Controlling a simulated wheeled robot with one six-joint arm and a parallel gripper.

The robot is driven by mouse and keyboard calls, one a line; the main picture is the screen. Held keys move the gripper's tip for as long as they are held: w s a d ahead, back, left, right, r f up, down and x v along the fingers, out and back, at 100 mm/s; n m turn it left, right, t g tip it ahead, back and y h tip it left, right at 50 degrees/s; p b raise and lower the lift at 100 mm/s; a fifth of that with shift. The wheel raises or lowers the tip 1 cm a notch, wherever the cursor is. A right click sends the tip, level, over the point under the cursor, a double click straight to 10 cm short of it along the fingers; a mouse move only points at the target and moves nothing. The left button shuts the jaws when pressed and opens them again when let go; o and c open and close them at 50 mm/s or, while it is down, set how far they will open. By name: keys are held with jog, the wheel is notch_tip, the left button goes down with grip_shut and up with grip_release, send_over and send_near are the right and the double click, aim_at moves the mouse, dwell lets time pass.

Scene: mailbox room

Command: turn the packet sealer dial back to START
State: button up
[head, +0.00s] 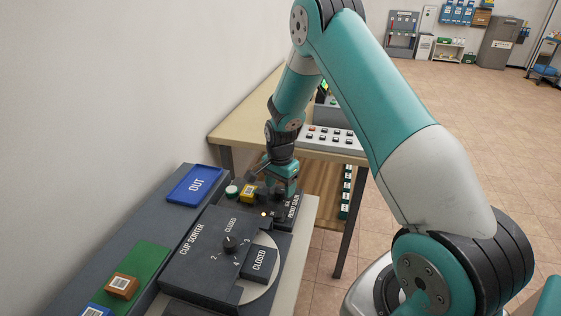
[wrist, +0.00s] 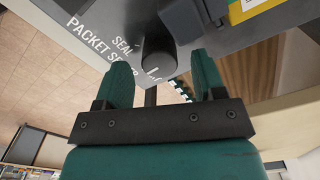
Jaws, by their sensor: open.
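The packet sealer (head: 264,215) is a dark box at the far end of the bench, below my gripper (head: 284,190). In the wrist view its grey face (wrist: 115,25) shows the words SEAL and PACKET SEALER, partly cut off. A dark round dial (wrist: 158,55) stands out from that face. My gripper (wrist: 161,70) is open, its two teal fingers on either side of the dial with gaps visible. I cannot tell how deep the fingers reach around it. The START mark is not readable, and the dial is hidden in the head view.
A yellow packet (head: 249,193) and a pale green round piece (head: 232,190) sit by the sealer. The cup sorter (head: 195,255), with its own black knob (head: 230,244), stands in front. A blue OUT tray (head: 195,185) lies left, near the wall. A button console (head: 330,137) is behind.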

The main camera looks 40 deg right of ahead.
aim_at(281, 189)
notch_tip(281, 189, up, 16)
jog(key=b, duration=0.1)
jog(key=shift+b, duration=0.35)
